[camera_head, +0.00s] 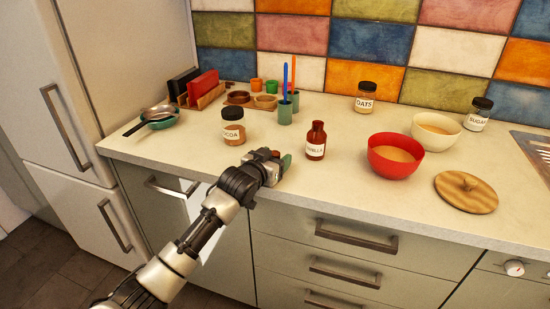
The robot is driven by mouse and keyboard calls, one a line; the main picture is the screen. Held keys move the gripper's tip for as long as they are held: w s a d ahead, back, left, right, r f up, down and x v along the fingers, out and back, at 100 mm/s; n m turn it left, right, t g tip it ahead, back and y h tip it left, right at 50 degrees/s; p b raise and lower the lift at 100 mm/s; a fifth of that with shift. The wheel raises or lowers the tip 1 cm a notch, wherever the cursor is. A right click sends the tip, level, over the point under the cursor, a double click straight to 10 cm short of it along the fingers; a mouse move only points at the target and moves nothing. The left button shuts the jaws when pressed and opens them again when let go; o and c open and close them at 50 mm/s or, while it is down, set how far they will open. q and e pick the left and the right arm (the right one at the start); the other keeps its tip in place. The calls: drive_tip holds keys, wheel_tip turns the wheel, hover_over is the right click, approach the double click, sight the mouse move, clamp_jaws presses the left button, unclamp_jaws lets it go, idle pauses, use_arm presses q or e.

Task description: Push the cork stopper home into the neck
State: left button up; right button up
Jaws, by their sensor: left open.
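A small brown bottle (316,142) labelled vanilla stands upright near the front edge of the counter. Its narrow neck (317,126) points up. I cannot make out a separate cork stopper in the neck or on the counter. My left gripper (282,164) is open, low at the counter's front edge, to the left of the bottle and apart from it. A small green patch shows at its fingertips; I cannot tell what it is. My right gripper is not in view.
A cocoa jar (233,127) stands behind and left of my left gripper. A red bowl (395,154), a cream bowl (436,129) and a round wooden lid (466,192) are to the right. Green cups (285,113) with a blue and an orange stick stand behind the bottle.

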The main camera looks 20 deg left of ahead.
use_arm(q)
drive_tip(key=c, duration=1)
drive_tip(key=shift+r, duration=0.15)
